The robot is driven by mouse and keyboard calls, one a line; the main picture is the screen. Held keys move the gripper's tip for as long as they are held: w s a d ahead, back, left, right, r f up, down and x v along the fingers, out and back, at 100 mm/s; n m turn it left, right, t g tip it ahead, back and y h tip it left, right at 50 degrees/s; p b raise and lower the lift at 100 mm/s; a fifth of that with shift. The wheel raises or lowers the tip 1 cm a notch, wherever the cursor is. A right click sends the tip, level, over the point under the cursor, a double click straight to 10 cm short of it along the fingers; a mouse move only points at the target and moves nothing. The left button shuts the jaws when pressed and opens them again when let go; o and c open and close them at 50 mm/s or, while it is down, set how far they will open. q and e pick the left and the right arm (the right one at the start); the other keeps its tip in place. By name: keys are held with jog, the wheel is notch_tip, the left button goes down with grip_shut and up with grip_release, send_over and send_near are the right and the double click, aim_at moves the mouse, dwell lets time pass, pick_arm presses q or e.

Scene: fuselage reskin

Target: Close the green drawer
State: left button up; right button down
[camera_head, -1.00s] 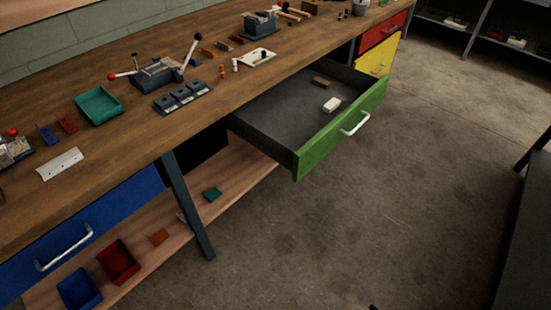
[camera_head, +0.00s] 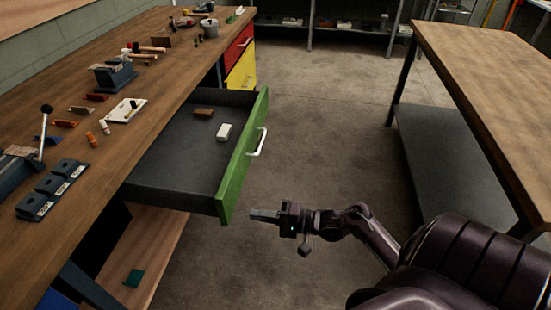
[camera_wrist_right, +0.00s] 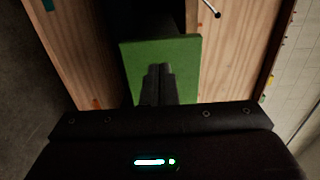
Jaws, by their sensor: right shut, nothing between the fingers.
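The green drawer (camera_head: 233,172) stands pulled out from under the workbench. Its green front has a white handle (camera_head: 257,142). Inside lie a white block (camera_head: 224,132) and a brown block (camera_head: 204,113). My right gripper (camera_head: 252,214) is shut and empty, just to the right of the near lower corner of the drawer front, pointing left. In the right wrist view, the shut fingers (camera_wrist_right: 158,82) appear in front of the green panel (camera_wrist_right: 135,62). I cannot tell whether they touch it. My left gripper is not in view.
The wooden workbench (camera_head: 108,150) holds tools and small parts. Red (camera_head: 236,49) and yellow (camera_head: 243,70) drawers sit beyond the green one. A second table (camera_head: 480,65) stands on the right. The floor (camera_head: 325,120) between them is clear.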

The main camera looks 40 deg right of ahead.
aim_at(227, 210)
jog(key=x, duration=0.4)
jog(key=shift+w+a, duration=0.2)
jog(key=shift+w, duration=0.05)
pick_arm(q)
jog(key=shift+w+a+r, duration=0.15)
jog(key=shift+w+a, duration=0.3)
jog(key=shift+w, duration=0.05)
pick_arm(e)
jog(key=shift+w+a, duration=0.45)
jog(key=shift+w, duration=0.1)
jog(key=shift+w+a, duration=0.1)
